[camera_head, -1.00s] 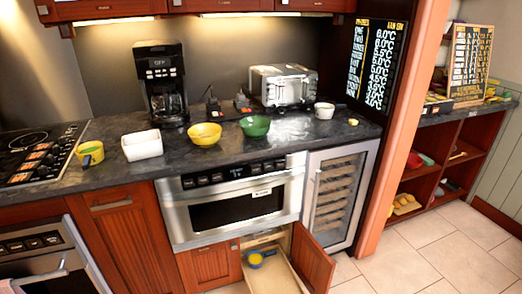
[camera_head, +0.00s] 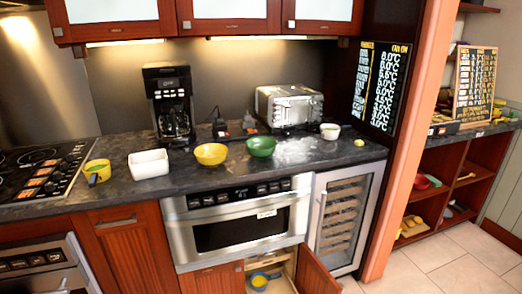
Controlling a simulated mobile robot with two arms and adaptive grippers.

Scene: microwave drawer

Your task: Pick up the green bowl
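The green bowl (camera_head: 261,147) sits upright on the dark stone counter (camera_head: 225,170), above the microwave drawer. A yellow bowl (camera_head: 211,154) stands just to its left. The silver toaster (camera_head: 289,106) is behind it to the right. Neither of my grippers is in the head view.
A coffee maker (camera_head: 170,103) stands at the back. A small white cup (camera_head: 330,131) is at the right.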

